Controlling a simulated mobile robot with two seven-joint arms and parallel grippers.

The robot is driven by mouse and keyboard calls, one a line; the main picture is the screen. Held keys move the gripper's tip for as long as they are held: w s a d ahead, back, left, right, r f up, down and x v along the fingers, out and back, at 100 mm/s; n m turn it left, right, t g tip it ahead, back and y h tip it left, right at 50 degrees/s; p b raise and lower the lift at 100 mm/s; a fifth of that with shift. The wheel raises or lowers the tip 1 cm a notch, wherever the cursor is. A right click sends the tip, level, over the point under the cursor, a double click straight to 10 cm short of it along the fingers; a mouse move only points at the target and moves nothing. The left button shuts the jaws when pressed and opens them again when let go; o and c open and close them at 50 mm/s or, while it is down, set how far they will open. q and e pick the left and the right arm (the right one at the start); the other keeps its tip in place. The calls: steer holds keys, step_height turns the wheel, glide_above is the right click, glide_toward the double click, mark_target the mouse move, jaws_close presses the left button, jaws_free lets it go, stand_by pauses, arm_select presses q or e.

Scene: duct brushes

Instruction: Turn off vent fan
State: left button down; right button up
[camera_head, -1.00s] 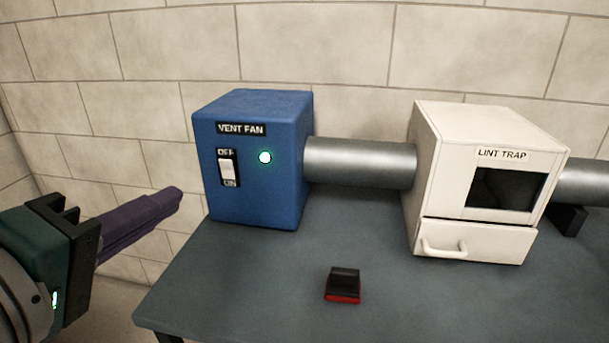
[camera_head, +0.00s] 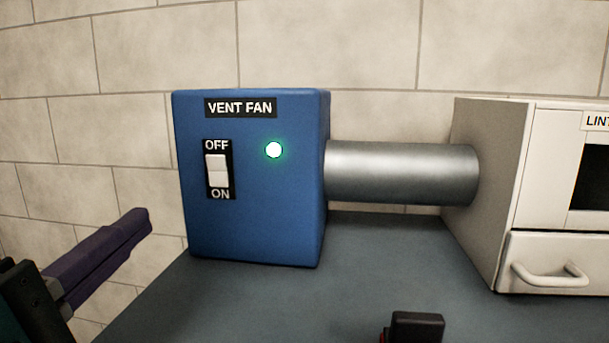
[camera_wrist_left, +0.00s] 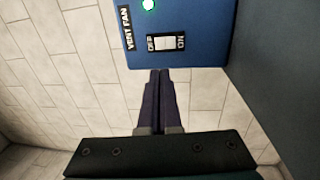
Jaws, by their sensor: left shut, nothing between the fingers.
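The vent fan (camera_head: 255,225) is a blue box on the table with a "VENT FAN" label. Its white rocker switch (camera_head: 217,171) sits on the front face between OFF above and ON below. A green light (camera_head: 273,150) glows beside the switch. In the left wrist view the switch (camera_wrist_left: 165,43) shows near the top, with the light (camera_wrist_left: 148,4) at the edge. My left gripper (camera_head: 140,218) has purple fingers, shut and empty, left of the box and lower than the switch, apart from it. Its fingertips (camera_wrist_left: 159,74) also show in the left wrist view. My right gripper is out of view.
A metal duct (camera_head: 400,172) runs from the fan box to the white lint trap (camera_head: 488,190), which has a handled drawer (camera_head: 548,275). A small black-and-red object (camera_head: 415,327) lies on the grey table (camera_head: 270,300) in front. A tiled wall stands behind.

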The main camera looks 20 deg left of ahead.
mark_target(211, 163)
arm_select(q)
steer(key=b+x, duration=0.2)
steer(key=x, duration=1.2)
